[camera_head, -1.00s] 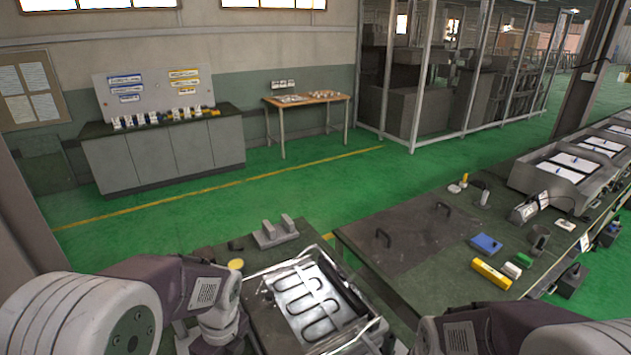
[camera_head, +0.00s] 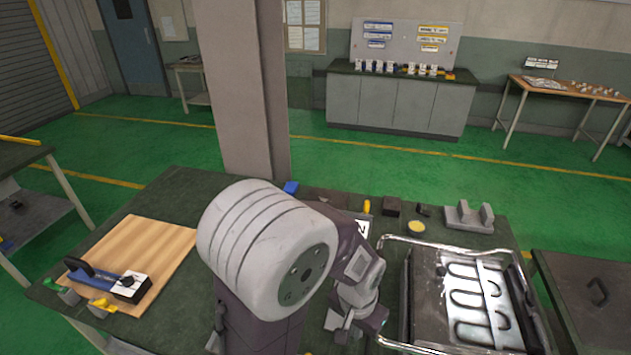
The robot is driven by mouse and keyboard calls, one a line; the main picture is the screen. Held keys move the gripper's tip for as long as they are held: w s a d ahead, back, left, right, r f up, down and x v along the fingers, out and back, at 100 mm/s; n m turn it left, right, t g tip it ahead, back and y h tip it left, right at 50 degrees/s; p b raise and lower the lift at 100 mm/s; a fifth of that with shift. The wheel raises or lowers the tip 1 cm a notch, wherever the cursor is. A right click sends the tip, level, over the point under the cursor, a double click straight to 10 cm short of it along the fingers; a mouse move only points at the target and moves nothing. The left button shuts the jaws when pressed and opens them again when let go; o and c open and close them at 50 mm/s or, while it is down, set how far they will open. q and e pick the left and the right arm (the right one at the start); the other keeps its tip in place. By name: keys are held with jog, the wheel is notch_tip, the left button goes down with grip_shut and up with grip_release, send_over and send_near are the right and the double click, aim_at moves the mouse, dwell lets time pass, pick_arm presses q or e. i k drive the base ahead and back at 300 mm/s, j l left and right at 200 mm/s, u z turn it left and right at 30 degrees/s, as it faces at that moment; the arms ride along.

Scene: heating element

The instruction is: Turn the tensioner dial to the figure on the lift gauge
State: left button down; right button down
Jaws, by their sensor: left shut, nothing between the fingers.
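A blue tool with a black handle and a white-topped block with a small dark knob (camera_head: 127,284) lies on the wooden board at the left; it looks like the tensioner with its dial. The dial's figures are too small to read. My left gripper (camera_head: 342,322) is low in the middle, shut and empty, beside the metal tray and well right of the tool. I cannot make out a lift gauge for sure; a white card with a dark mark (camera_head: 364,228) shows partly behind my left arm. My right gripper is out of view.
The wooden board (camera_head: 160,245) lies on the dark green bench (camera_head: 175,190). A wire-framed metal tray with a looped heating element (camera_head: 480,300) stands at the right. A grey two-post block (camera_head: 468,217) and a yellow round piece (camera_head: 416,228) lie behind it. A pillar (camera_head: 240,90) rises behind the bench.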

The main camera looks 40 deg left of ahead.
aim_at(128, 281)
jog(key=u, duration=3.1)
jog(key=z, duration=2)
jog(key=j+u, duration=0.35)
jog(key=i+j+u, duration=0.1)
jog(key=j+u, duration=0.2)
jog(key=i+j+u, duration=0.1)
jog(key=j+u, duration=0.25)
jog(key=j, duration=0.15)
jog(key=i+j+u, duration=0.15)
jog(key=j+u, duration=0.2)
jog(key=i+j+u, duration=0.15)
jog(key=u, duration=0.2)
jog(key=i+j+u, duration=0.3)
jog(key=k+j, duration=0.05)
